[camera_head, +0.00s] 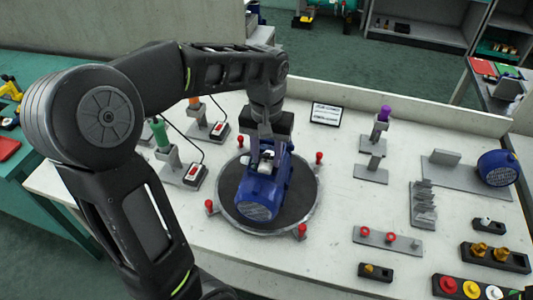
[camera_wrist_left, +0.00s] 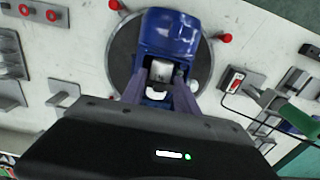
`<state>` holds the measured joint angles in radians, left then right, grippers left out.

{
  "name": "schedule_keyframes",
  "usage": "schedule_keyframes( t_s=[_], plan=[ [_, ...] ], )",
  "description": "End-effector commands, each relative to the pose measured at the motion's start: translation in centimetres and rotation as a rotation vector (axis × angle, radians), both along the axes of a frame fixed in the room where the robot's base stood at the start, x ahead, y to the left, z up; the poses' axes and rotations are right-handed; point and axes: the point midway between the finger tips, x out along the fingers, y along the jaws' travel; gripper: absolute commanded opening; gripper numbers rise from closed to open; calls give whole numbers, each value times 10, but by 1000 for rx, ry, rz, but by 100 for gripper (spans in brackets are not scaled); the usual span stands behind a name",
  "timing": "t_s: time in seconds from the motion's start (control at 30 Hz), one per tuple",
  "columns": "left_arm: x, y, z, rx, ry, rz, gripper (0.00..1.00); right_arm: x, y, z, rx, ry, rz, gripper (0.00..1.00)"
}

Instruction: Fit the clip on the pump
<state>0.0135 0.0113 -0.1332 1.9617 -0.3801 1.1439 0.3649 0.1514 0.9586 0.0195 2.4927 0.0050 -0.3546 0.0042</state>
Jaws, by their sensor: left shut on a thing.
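The blue pump (camera_head: 263,197) lies on a round dark turntable (camera_head: 302,207) with a grey rim. It also shows in the wrist view (camera_wrist_left: 168,32). My left gripper (camera_head: 268,155) points down over the far end of the pump. In the wrist view its two fingers (camera_wrist_left: 167,82) are shut on a small pale piece, which looks like the clip (camera_wrist_left: 157,93). The piece is at the pump's grey-white fitting; whether it touches or is seated is hidden by the fingers. My right gripper is not in view.
Red knobs (camera_head: 319,157) stand around the turntable. Tool stands with cables (camera_head: 183,173) are at the left, and a purple-handled stand (camera_head: 375,150) is right of it. Another blue part (camera_head: 497,168) lies far right. Fittings in black blocks (camera_head: 495,257) fill the front right.

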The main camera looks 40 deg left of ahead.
Motion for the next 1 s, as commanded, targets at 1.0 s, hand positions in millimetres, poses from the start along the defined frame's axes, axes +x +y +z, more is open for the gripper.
schedule_keyframes(
  t_s=[1.0],
  plan=[
    [-1,0,-9,0,2,0,0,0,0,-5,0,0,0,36]
  ],
)
